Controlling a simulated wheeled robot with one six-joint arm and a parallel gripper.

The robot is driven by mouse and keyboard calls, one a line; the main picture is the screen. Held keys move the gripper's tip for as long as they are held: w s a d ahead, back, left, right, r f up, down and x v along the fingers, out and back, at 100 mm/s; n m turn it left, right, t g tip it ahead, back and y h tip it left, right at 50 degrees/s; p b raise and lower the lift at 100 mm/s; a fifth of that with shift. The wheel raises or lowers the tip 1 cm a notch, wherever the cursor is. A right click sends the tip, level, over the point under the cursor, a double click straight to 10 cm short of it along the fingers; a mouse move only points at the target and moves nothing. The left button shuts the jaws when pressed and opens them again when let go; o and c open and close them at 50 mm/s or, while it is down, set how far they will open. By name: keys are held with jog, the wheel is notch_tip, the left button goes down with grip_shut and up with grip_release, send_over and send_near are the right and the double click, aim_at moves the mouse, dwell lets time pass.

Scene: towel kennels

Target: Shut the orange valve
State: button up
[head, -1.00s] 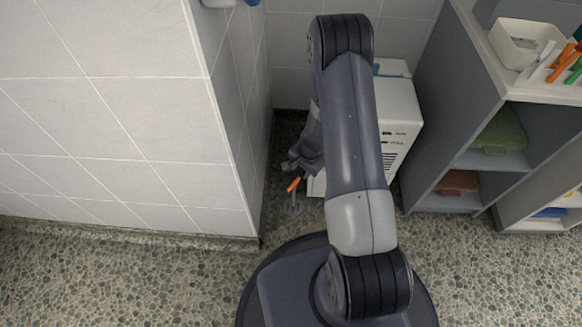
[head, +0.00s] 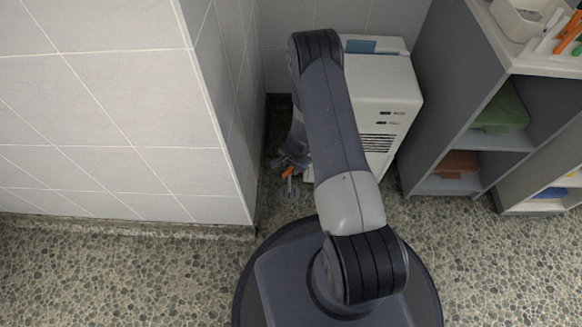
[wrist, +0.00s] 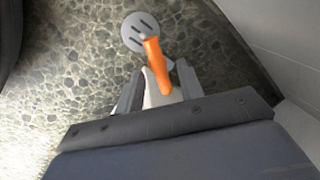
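The orange valve lever (head: 287,172) shows low in the gap between the tiled wall and a white machine. In the wrist view the lever (wrist: 156,66) points up and slightly left, with a pale part beside its lower end. My gripper (wrist: 158,88) is open, with one finger on each side of the lever's lower part; I cannot tell whether either touches it. In the head view my gripper (head: 288,163) is small, right at the lever and partly hidden by my arm. A round grey slotted drain (wrist: 138,31) lies on the floor beyond the lever.
The tiled wall (head: 130,120) stands close on the left of the gap. The white machine (head: 385,95) stands on the right, partly behind my arm. A grey shelf unit (head: 440,90) with folded towels is farther right. Pebbled floor (head: 110,275) is clear at the front left.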

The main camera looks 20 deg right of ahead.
grip_shut()
dwell(0.4)
jog(key=shift+f+m, duration=0.1)
jog(key=shift+m, duration=0.2)
jog(key=shift+s+m, duration=0.1)
jog(key=shift+m, duration=0.9)
jog(key=m, duration=0.1)
jog(key=m+p, duration=0.1)
jog(key=shift+s+a+r+m+h, duration=0.1)
jog(key=shift+r+m+h, duration=0.1)
jog(key=shift+m+h, duration=0.15)
jog(key=m+h+p, duration=0.1)
jog(key=m+p, duration=0.2)
jog(key=p, duration=0.2)
jog(key=shift+r+m+p, duration=0.1)
jog(key=shift+m+p, duration=0.15)
jog(key=shift+p, duration=0.15)
jog(key=shift+a+m+p, duration=0.1)
jog(key=shift+m+p, duration=0.5)
jog(key=shift+p, duration=0.35)
jog(key=shift+f+m+p, duration=0.25)
jog(key=shift+m+p, duration=0.25)
jog(key=shift+p, duration=0.1)
